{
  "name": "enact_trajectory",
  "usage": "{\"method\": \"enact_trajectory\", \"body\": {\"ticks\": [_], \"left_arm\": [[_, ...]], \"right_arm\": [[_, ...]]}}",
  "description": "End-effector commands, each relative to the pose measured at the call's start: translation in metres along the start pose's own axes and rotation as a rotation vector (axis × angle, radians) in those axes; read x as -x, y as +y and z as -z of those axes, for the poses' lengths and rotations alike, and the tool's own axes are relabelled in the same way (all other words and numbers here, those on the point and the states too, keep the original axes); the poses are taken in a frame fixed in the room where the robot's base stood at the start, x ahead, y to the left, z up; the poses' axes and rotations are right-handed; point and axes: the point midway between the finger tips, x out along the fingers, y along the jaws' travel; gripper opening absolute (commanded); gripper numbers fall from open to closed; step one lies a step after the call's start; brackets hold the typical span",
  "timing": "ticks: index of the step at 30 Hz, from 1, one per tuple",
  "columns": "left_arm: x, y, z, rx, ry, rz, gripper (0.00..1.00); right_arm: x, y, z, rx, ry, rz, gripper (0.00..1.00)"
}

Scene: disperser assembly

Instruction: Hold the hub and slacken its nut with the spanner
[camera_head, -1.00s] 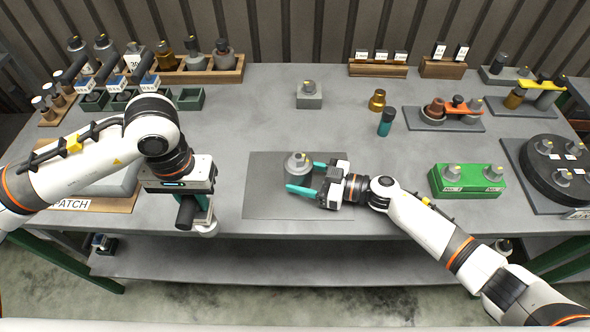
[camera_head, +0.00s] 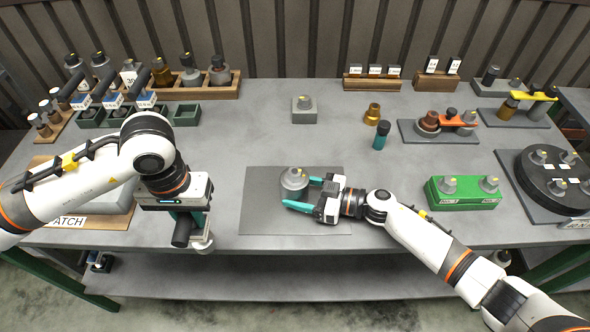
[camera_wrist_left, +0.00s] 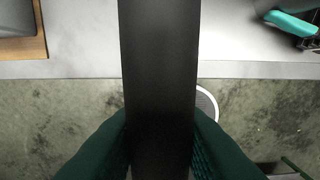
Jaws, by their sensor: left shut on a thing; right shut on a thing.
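The hub (camera_head: 294,183) is a round grey metal piece with a small yellow-marked top, upright on the dark grey mat (camera_head: 262,220). My right gripper (camera_head: 305,193) is shut on the hub from the right, its teal fingers on either side of it. The nut's outline is too small to tell. My left gripper (camera_head: 188,222) points down near the front table edge, left of the mat, shut on a black bar-like handle (camera_head: 182,236). In the left wrist view the handle (camera_wrist_left: 160,70) runs between the green fingers. A pale round part shows beside it; I cannot tell if this is the spanner.
A grey block (camera_head: 304,110) stands behind the mat. A brass piece (camera_head: 372,114) and a teal-and-black bottle (camera_head: 381,136) stand behind and to the right. A green block (camera_head: 463,195) is at the right. The table between the left gripper and the mat is clear.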

Motion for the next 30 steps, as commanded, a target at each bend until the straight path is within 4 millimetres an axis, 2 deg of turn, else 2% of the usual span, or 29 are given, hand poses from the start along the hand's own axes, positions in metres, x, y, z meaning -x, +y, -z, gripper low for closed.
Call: {"method": "enact_trajectory", "body": {"ticks": [13, 17, 23, 30], "left_arm": [[0.001, -0.001, -0.001, 0.004, -0.002, 0.001, 0.00], [0.005, -0.008, -0.011, 0.065, -0.005, 0.003, 0.00], [0.022, -0.044, -0.050, 0.347, -0.007, 0.004, 0.00], [0.063, -0.108, -0.102, 0.822, -0.007, 0.005, 0.00]], "right_arm": [[0.000, -0.001, -0.001, 0.001, -0.001, 0.002, 0.23], [0.000, -0.001, -0.001, 0.001, -0.001, 0.002, 0.23], [0.000, -0.001, -0.001, 0.001, -0.001, 0.001, 0.23], [0.000, -0.001, -0.001, 0.001, -0.001, 0.001, 0.23]]}}
